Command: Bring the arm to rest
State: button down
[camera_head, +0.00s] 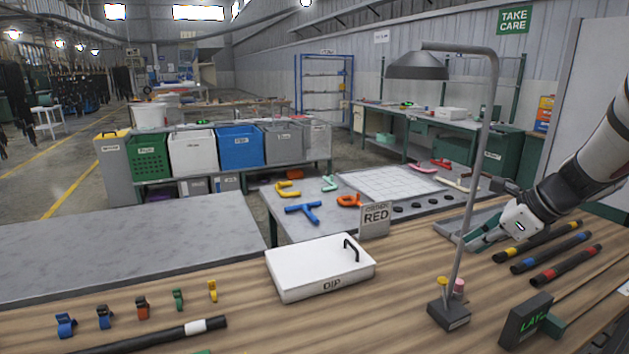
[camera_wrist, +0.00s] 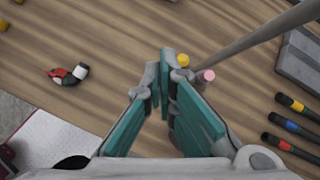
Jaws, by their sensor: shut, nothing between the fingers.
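My gripper (camera_head: 478,240) is at the right of the head view, reached down from the upper right.
A desk lamp (camera_head: 418,66) rises from a dark base (camera_head: 448,314) close to my gripper. A white lidded DIP box (camera_head: 310,270) and a RED sign (camera_head: 375,219) stand left of it. Several coloured clips (camera_head: 141,308) and a white-banded hose (camera_head: 160,337) lie front left. Bare wood is at the centre front.

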jog(key=s+a+r+n+g, duration=0.1)
jog(key=s+a+r+n, duration=0.2)
jog(key=s+a+n, duration=0.35)
jog(key=s+a+r+n+g, duration=0.1)
jog(key=s+a+r+n, duration=0.3)
jog(key=s+a+n, duration=0.3)
jog(key=s+a+f+n+h, duration=0.1)
jog(key=s+a+n+h, duration=0.2)
jog(key=s+n, duration=1)
jog(key=s+h+p, duration=0.1)
jog(key=s, duration=0.3)
jog(key=shift+a+f, duration=0.15)
